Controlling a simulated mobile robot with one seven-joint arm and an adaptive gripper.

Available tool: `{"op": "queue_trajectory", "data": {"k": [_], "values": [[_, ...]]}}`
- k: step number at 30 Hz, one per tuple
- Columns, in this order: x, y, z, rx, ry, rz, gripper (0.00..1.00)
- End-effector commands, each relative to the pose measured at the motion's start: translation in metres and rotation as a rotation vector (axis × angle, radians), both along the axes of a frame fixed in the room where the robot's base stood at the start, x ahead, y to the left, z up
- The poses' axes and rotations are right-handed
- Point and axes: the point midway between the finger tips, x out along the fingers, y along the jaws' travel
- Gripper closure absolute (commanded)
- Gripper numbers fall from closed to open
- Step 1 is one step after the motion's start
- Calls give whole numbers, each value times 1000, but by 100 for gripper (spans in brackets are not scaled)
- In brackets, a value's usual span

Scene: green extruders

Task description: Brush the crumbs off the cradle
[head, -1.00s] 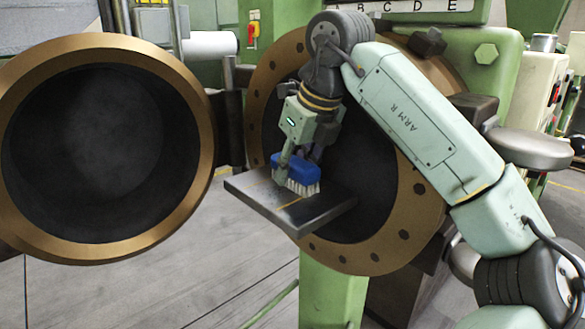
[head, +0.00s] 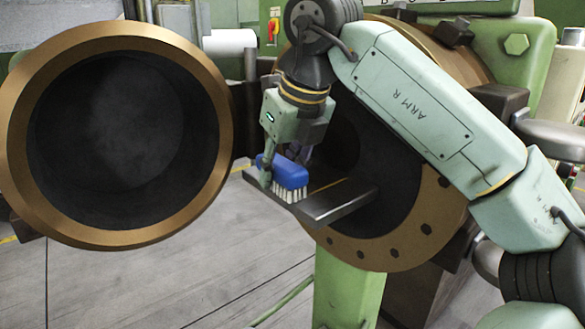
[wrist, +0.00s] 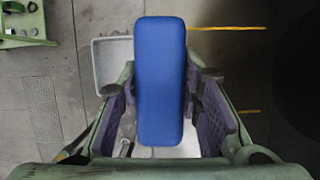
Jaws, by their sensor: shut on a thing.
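My gripper (head: 277,172) is shut on a brush with a blue block (head: 288,172) and white bristles (head: 289,194). The wrist view shows the blue block (wrist: 160,80) lengthwise between my two fingers. The cradle, a flat dark grey plate (head: 345,200), sticks out in front of the open bore of the right-hand extruder. The bristles are at its outer left edge; I cannot tell whether they touch it. The brush hides part of this edge. A thin brownish streak (head: 328,187) shows on the plate; separate crumbs are too small to make out.
A large open bronze-rimmed ring (head: 218,120) stands close left of the brush. The extruder's bolted bronze flange (head: 425,205) surrounds the bore behind the plate. In the wrist view a light grey tray (wrist: 103,62) lies below, left of the brush. The floor in front is open.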

Motion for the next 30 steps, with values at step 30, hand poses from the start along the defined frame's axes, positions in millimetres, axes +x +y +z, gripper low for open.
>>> {"op": "queue_trajectory", "data": {"k": [30], "values": [[28,-26,1,1,-3,-3,100]]}}
